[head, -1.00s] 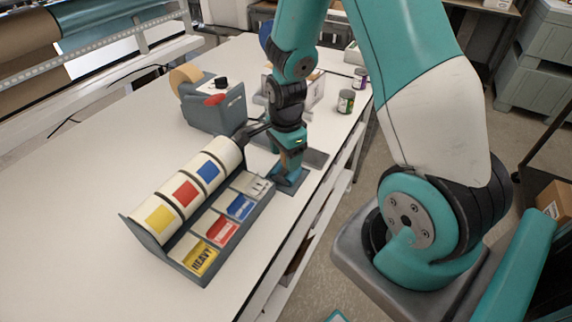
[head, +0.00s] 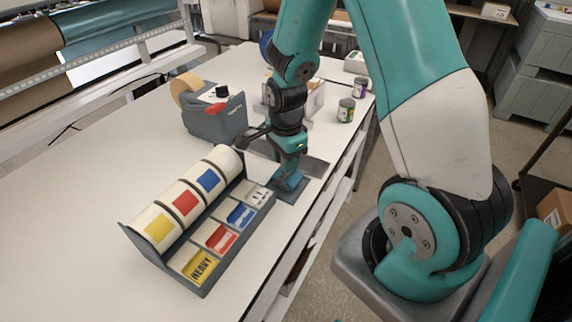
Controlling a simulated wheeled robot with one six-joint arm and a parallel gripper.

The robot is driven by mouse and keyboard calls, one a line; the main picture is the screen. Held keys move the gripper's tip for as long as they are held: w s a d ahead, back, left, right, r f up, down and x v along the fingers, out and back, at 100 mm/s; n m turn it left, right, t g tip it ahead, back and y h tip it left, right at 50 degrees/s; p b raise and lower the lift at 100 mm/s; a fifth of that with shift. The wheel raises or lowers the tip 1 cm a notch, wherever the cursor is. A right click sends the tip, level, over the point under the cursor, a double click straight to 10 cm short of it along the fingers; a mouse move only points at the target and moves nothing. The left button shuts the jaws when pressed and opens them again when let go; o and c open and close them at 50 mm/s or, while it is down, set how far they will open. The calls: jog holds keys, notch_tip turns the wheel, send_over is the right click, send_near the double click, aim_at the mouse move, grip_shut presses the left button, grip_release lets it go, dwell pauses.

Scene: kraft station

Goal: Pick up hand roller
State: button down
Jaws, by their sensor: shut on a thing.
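My gripper (head: 289,176) points down at the right edge of the white table, over a dark grey flat pad (head: 296,192). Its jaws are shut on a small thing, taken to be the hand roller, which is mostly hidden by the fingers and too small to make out. I cannot tell whether it touches the pad or hangs just above it.
A label rack (head: 150,262) with several coloured rolls stands just left of my gripper. A grey tape dispenser (head: 222,122) stands behind it, and small cans (head: 346,110) stand at the back right. The white table (head: 70,215) is clear at left.

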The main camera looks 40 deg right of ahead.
notch_tip(320, 180, up, 19)
jog(key=b, duration=0.2)
jog(key=shift+f, duration=0.15)
jog(key=c, duration=1.4)
grip_release()
jog(key=shift+c, duration=1.2)
jog(key=shift+p, duration=0.5)
